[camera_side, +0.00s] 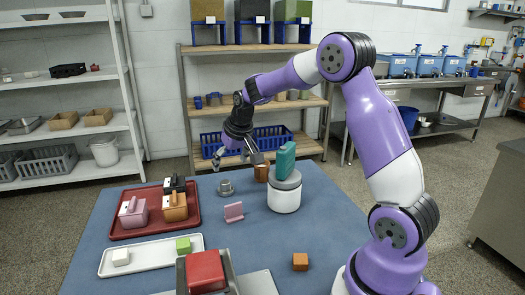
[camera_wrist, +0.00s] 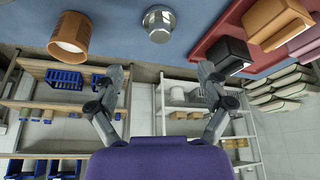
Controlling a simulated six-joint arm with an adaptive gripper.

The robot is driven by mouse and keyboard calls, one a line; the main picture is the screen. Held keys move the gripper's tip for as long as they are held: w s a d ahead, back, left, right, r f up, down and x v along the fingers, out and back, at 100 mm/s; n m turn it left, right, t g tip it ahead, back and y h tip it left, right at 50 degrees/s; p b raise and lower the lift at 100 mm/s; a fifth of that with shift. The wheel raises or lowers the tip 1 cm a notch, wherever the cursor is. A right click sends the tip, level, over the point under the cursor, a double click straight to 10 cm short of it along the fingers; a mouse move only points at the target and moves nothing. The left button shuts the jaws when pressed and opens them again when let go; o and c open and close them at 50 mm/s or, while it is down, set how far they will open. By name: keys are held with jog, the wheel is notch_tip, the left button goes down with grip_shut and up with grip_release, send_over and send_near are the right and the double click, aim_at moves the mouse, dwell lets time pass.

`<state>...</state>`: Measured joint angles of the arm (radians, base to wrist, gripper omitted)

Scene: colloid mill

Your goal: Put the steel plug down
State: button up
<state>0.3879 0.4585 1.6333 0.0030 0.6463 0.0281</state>
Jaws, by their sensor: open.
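The steel plug (camera_side: 226,187) is a small grey metal piece with a wider base. It stands upright on the blue table top, left of the white mill body. In the wrist view the steel plug (camera_wrist: 159,23) shows at the top middle, apart from the fingers. My gripper (camera_side: 238,161) is open and empty, above and behind the plug in the side view. In the wrist view my gripper (camera_wrist: 164,76) has its two fingers spread wide with nothing between them. The white mill body (camera_side: 284,197) carries a teal piece (camera_side: 286,160) on its top.
A red tray (camera_side: 122,233) at left holds pink, orange and black blocks. A brown cup (camera_side: 262,173) stands behind the mill.

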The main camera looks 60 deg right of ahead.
jog(key=s+a+r+n, duration=0.2)
jog(key=s+a+r, duration=0.5)
jog(key=a+r, duration=0.1)
jog(key=s+a+n+t+y, duration=0.1)
jog(key=s+a+n, duration=0.1)
jog(key=s+a, duration=0.6)
jog(key=s, duration=0.4)
jog(key=shift+s+a+n+y, duration=0.15)
jog(key=shift+s+n+y, duration=0.1)
jog(key=shift+n+y, duration=0.15)
